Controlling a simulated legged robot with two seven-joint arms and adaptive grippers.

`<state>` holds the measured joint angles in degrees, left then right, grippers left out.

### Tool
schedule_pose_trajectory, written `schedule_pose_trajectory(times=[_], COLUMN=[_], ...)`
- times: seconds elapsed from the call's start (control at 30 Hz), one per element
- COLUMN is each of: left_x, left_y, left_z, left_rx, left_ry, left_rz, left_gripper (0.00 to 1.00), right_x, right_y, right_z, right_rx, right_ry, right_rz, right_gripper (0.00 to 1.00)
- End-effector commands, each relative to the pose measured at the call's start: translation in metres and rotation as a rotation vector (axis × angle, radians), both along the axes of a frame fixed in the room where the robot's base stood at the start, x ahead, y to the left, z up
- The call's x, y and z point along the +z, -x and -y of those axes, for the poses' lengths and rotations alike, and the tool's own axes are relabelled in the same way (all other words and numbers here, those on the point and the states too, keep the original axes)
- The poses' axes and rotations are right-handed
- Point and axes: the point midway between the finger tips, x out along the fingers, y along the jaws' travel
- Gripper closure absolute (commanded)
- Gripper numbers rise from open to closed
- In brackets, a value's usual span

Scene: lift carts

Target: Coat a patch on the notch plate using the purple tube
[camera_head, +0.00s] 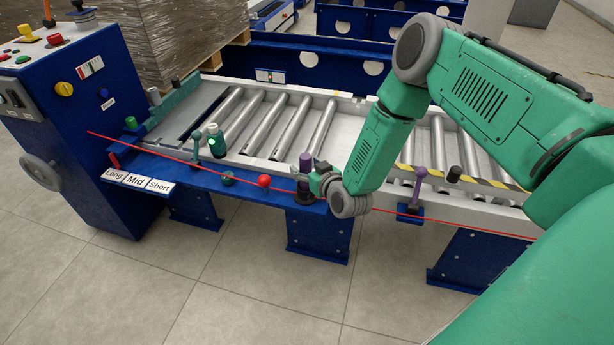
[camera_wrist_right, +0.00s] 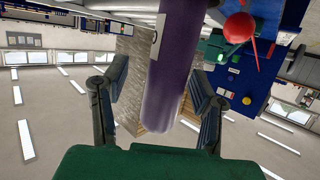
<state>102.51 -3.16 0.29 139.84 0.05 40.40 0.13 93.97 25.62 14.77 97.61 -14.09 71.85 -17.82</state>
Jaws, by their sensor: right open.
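The purple tube (camera_head: 305,162) stands upright at the front edge of the roller conveyor in the head view, on a dark base. In the right wrist view the purple tube (camera_wrist_right: 172,75) is large and passes between my two fingers. My right gripper (camera_head: 316,182) is beside the tube in the head view, its fingers partly hidden by the wrist. It is open in the wrist view (camera_wrist_right: 160,78), with a gap visible on each side of the tube. I cannot pick out the notch plate for certain. My left gripper is not in view.
A blue front rail (camera_head: 185,174) carries Long, Mid and Short labels (camera_head: 138,181), a red ball knob (camera_head: 264,181) and a green-lit device (camera_head: 216,138). A red cord runs along it. A purple-topped lever (camera_head: 420,173) stands right of my wrist. A control cabinet (camera_head: 85,120) is at left.

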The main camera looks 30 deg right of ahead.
Motion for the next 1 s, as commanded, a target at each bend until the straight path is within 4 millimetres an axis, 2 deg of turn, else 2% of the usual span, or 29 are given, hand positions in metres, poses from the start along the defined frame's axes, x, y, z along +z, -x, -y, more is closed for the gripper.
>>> schedule_pose_trajectory(times=[0.07, 0.1, 0.23, 0.53, 0.63, 1.0], left_x=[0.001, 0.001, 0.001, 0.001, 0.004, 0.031], left_y=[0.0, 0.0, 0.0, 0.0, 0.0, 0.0], left_z=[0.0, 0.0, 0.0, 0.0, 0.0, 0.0], left_rx=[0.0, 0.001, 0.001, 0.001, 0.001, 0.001], left_ry=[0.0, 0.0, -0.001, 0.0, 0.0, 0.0], left_rz=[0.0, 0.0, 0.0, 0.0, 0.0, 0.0], left_gripper=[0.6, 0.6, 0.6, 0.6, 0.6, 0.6], right_x=[0.001, 0.001, 0.0, 0.0, 0.008, 0.081], right_y=[0.0, 0.0, 0.0, 0.0, 0.0, 0.0], right_z=[-0.001, -0.001, 0.0, 0.001, 0.001, 0.0], right_rx=[0.001, 0.001, 0.002, 0.0, 0.0, 0.001], right_ry=[0.001, 0.001, -0.002, -0.002, -0.002, -0.001], right_rz=[0.0, 0.001, 0.0, 0.0, 0.0, 0.002], right_gripper=[0.47, 0.54, 0.99, 1.0, 1.0, 1.0])
